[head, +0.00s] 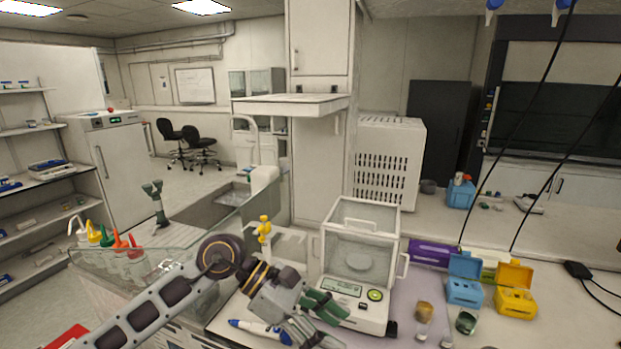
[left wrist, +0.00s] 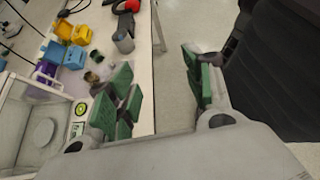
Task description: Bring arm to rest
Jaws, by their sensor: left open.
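My left arm comes in from the lower left in the head view. Its gripper (head: 318,318), with green finger pads, is just in front of the analytical balance (head: 357,290) at the bench's front. In the left wrist view my left gripper (left wrist: 163,95) has its two fingers wide apart with nothing between them. The bench edge and floor show beyond the fingers. The balance also shows at the left of the left wrist view (left wrist: 40,130). My right gripper is not seen in either view.
A blue box (head: 464,291) and a yellow box (head: 515,303) stand right of the balance, with small jars (head: 466,322) before them. A blue-and-white pen-like tool (head: 255,327) lies beneath the gripper. Wash bottles (head: 105,238) stand at left behind glass.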

